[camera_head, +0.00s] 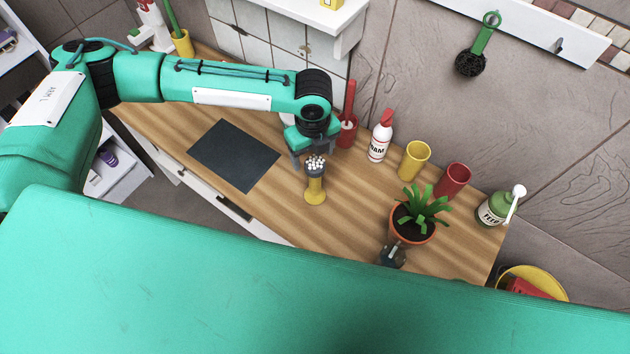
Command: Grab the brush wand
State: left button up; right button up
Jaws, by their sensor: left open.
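The brush wand (315,190) appears to be the yellow upright piece with a grey collar and white tufts on top; it stands on the wooden counter (345,222). My left gripper (309,155) is open, pointing down just above and behind the white tufts in the picture. Its fingers look close to the tufts, but I cannot tell whether they touch. Nothing shows between them.
A dark mat (234,155) lies left of the wand. A red holder with a tall handle (347,130), white bottle (380,138), yellow cup (413,162), red cup (453,180), potted plant (412,230) and green bottle (492,210) stand rightward. My teal body part hides the front.

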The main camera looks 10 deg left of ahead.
aim_at(315, 161)
pick_arm(q)
jog(key=shift+d+f+p, duration=0.15)
jog(key=shift+f+p, duration=0.45)
notch_tip(315, 161, down, 3)
jog(key=shift+d+f+p, duration=0.1)
jog(key=shift+f+p, duration=0.1)
jog(key=shift+p, duration=0.55)
jog(key=shift+f, duration=0.35)
jog(key=c, duration=1.3)
jog(key=shift+c, duration=0.2)
jog(key=shift+r, duration=0.15)
